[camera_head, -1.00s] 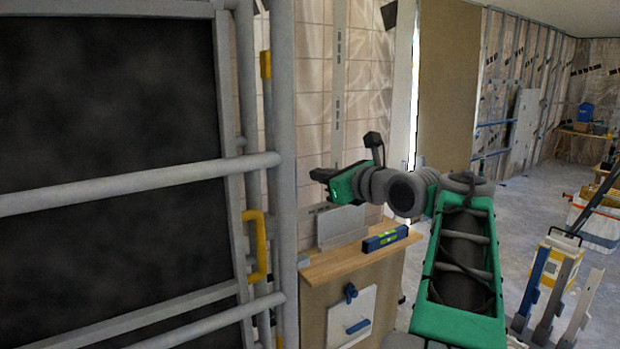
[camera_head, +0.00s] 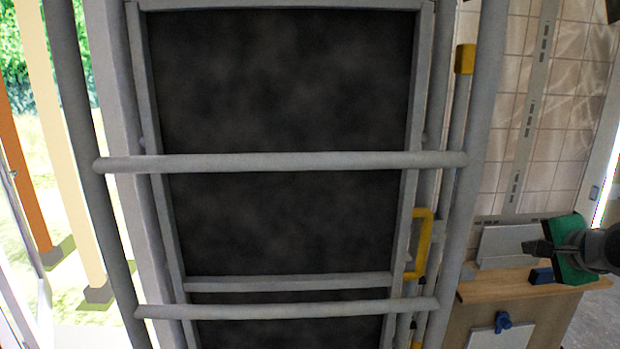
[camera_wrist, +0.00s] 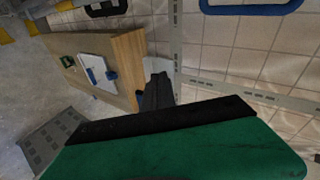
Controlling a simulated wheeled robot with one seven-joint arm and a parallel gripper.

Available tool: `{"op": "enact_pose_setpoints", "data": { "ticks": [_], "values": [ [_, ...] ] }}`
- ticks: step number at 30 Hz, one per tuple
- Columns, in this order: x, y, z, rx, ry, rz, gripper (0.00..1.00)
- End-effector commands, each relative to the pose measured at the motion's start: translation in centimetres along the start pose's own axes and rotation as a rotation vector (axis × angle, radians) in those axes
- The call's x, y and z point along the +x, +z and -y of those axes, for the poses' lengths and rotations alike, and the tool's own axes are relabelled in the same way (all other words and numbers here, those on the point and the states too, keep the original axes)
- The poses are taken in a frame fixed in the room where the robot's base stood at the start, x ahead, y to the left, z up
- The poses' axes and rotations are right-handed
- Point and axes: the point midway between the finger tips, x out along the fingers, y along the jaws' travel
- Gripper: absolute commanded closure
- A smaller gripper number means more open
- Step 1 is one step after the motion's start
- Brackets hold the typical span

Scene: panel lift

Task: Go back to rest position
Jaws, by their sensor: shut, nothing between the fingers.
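My gripper (camera_head: 541,247) shows at the right of the head view, black fingers pointing left, in front of the tiled wall and just above the wooden ledge. It is shut and empty. In the wrist view my gripper (camera_wrist: 156,90) shows as dark fingers beyond the green housing, with nothing held. The dark panel (camera_head: 285,90) in its grey frame fills the middle of the head view. Grey tube rails (camera_head: 290,162) cross in front of it. My gripper is to the right of this frame and apart from it.
A yellow handle (camera_head: 421,243) sits on the frame's right side. In the wrist view, a wooden cabinet (camera_wrist: 128,65) stands left of the fingers. Posts (camera_head: 75,150) stand at far left.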

Motion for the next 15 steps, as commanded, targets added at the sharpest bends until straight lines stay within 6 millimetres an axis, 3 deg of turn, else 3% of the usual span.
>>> {"op": "enact_pose_setpoints", "data": {
  "ticks": [1, 5, 7, 9, 12, 15],
  "values": [
    [0.6, -0.3, -3.5, -0.119, 0.088, -0.005, 1.00],
    [0.1, -0.1, -13.3, -0.440, 0.340, 0.048, 1.00],
    [-1.0, 2.0, -18.2, -0.599, 0.468, 0.139, 1.00],
    [-2.1, 5.5, -22.2, -0.735, 0.570, 0.257, 1.00],
    [-3.8, 12.0, -26.2, -0.840, 0.670, 0.403, 1.00],
    [-4.8, 18.6, -27.5, -0.930, 0.693, 0.465, 1.00]
  ]
}}
